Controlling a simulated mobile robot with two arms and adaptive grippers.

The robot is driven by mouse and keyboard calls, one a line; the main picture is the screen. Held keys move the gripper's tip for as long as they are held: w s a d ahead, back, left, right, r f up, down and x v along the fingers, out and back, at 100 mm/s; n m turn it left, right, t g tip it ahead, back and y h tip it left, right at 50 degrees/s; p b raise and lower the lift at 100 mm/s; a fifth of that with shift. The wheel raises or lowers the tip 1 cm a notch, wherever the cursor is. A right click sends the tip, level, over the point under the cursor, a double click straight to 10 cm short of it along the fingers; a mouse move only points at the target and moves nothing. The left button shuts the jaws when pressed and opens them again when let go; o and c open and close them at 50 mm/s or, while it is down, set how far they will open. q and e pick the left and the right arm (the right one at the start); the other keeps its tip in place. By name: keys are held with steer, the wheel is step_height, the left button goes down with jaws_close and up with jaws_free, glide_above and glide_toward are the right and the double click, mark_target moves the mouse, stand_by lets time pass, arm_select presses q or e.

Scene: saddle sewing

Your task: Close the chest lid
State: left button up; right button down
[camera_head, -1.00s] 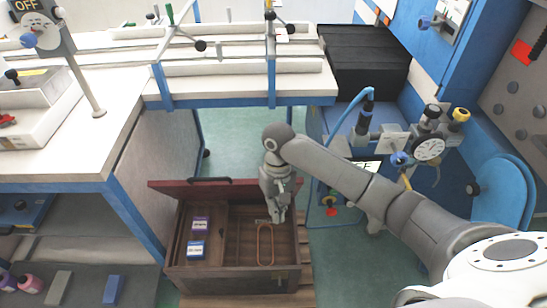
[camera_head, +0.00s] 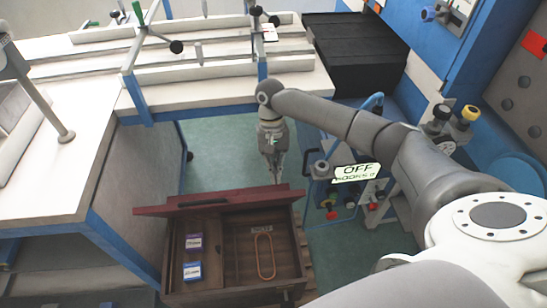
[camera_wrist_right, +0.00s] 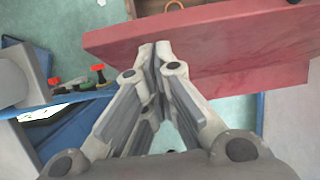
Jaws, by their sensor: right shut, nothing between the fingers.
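The wooden chest (camera_head: 297,262) stands on the floor with its reddish lid (camera_head: 225,204) raised along the far side. A dark handle shows on the lid. My right gripper (camera_head: 274,178) is shut and empty, pointing down just behind the lid near its right end. In the right wrist view, the closed fingertips (camera_wrist_right: 155,50) overlap the face of the red lid (camera_wrist_right: 225,42); I cannot tell whether they touch it. My left gripper is not in view.
A white-topped bench (camera_head: 100,150) stands left and behind. A blue machine with an OFF sign (camera_head: 357,173) is to the right. Green floor behind the lid is clear.

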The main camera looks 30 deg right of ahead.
steer(key=shift+x, duration=1)
steer(key=shift+s, duration=0.1)
steer(key=shift+s+a+p, duration=0.15)
steer(key=shift+s+p, duration=0.15)
steer(key=shift+p, duration=0.3)
steer(key=s+a+f+t+h+p, duration=0.1)
steer(key=s+a+f+t+p, duration=0.25)
steer(key=s+p, duration=0.25)
steer(key=s+a+f+t+h+p, duration=0.1)
steer(key=s+a+f+t+p, duration=0.1)
steer(key=s+f+p, duration=0.35)
steer(key=s+a+f+t+b, duration=0.1)
steer(key=s+f+b, duration=0.3)
steer(key=f, duration=0.4)
steer(key=s+a+f+t+h+b, duration=0.1)
steer(key=s+a+f+b, duration=0.1)
steer(key=f, duration=0.5)
steer(key=s+b, duration=0.1)
steer(key=s, duration=0.1)
steer(key=shift+s+f+t+b, duration=0.3)
steer(key=shift+f+t+b, duration=0.05)
steer(key=shift+b, duration=0.05)
steer(key=shift+r, duration=0.1)
